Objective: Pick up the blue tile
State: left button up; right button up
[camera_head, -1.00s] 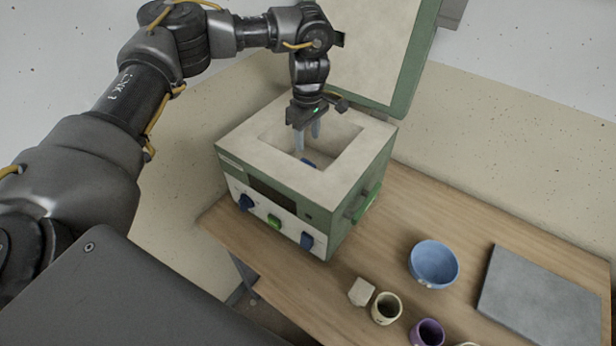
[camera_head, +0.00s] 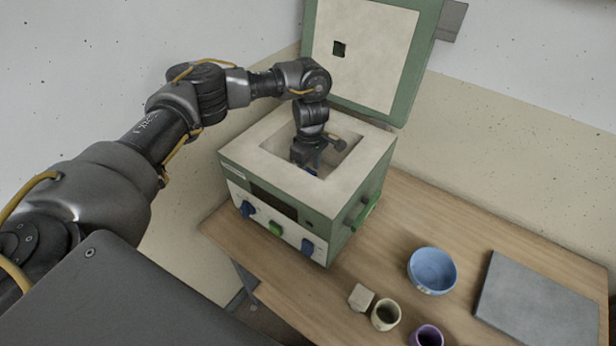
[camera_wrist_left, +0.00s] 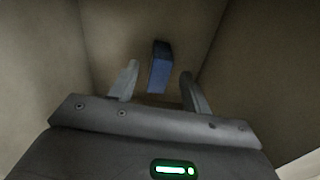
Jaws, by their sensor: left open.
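The blue tile (camera_wrist_left: 159,68) is inside the kiln, seen in the left wrist view between and just beyond my fingertips. In the head view only a bit of blue (camera_head: 311,171) shows under my gripper. My left gripper (camera_wrist_left: 155,85) is open, with one finger on each side of the tile; I cannot tell whether either touches it. In the head view the left gripper (camera_head: 308,163) reaches down into the kiln's opening. The kiln (camera_head: 250,165) is a green and cream box with its lid (camera_head: 370,55) raised. My right gripper is not in view.
The kiln's cream inner walls (camera_wrist_left: 40,60) stand close around my left gripper. On the wooden table (camera_head: 460,215) to the right are a blue bowl (camera_head: 432,270), a grey slab (camera_head: 540,305), a small pale block (camera_head: 361,297), a cream cup (camera_head: 386,314) and a purple cup (camera_head: 427,335).

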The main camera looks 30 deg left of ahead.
pick_arm(q)
notch_tip(320, 180, down, 2)
jog(key=shift+f, duration=0.1)
grip_shut()
dwell(0.4)
